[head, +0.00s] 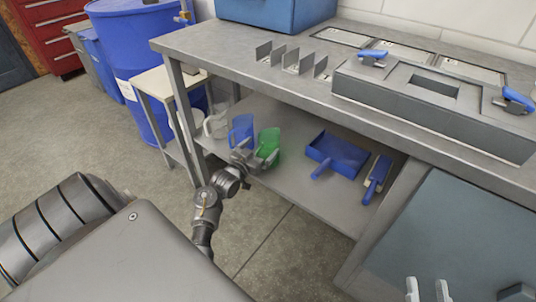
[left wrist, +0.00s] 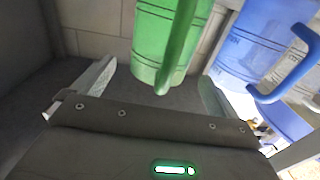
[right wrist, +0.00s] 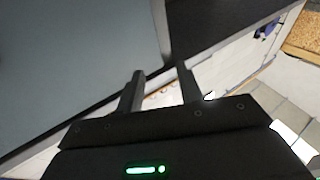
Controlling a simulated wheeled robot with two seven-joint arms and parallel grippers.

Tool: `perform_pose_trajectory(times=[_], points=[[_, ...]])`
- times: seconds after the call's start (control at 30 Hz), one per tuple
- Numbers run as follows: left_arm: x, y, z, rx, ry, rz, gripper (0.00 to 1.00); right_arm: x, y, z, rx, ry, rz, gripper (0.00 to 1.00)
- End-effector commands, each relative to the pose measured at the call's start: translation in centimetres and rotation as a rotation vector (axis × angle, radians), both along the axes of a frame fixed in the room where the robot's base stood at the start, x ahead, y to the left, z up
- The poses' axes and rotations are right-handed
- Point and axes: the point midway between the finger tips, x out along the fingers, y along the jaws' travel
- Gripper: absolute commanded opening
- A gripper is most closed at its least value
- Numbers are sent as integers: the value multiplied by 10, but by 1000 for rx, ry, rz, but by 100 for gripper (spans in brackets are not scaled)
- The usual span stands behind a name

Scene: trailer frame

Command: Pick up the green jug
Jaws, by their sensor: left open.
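The green jug (head: 268,141) stands on the lower shelf of the steel bench, just right of a blue jug (head: 241,130). My left gripper (head: 255,158) is at the near side of the green jug, with its fingers apart. In the left wrist view the green jug (left wrist: 168,40) shows between the two open fingers, its handle towards the gripper. I cannot tell whether the fingers touch it. The blue jug (left wrist: 248,45) is close beside the right-hand finger there. My right gripper (head: 427,290) is open and empty in front of the cabinet door; its fingers (right wrist: 160,88) also show in the right wrist view.
A white jug (head: 215,124) stands left of the blue one. A blue dustpan (head: 336,155) and a blue-handled brush (head: 377,178) lie to the right on the shelf (head: 295,190). The bench top (head: 225,50) overhangs the jugs. A bench leg (head: 183,110) stands at the left.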

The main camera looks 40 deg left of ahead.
Motion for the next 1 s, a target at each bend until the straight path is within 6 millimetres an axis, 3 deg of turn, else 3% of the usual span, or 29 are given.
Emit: perform_pose_trajectory(times=[0.2, 0.47, 0.93, 1.0], points=[[23, 2, -2, -1, -1, 1, 98, -5, 2, 17, 64, -115, 17, 36], [25, 2, -1, 0, 1, 1, 98, -6, 2, 20, 72, -126, 18, 36], [25, 2, -1, 0, 1, 1, 38, -5, 2, 19, 72, -126, 17, 36], [25, 2, -1, 0, 0, 1, 37, -5, 2, 19, 72, -126, 17, 36]])
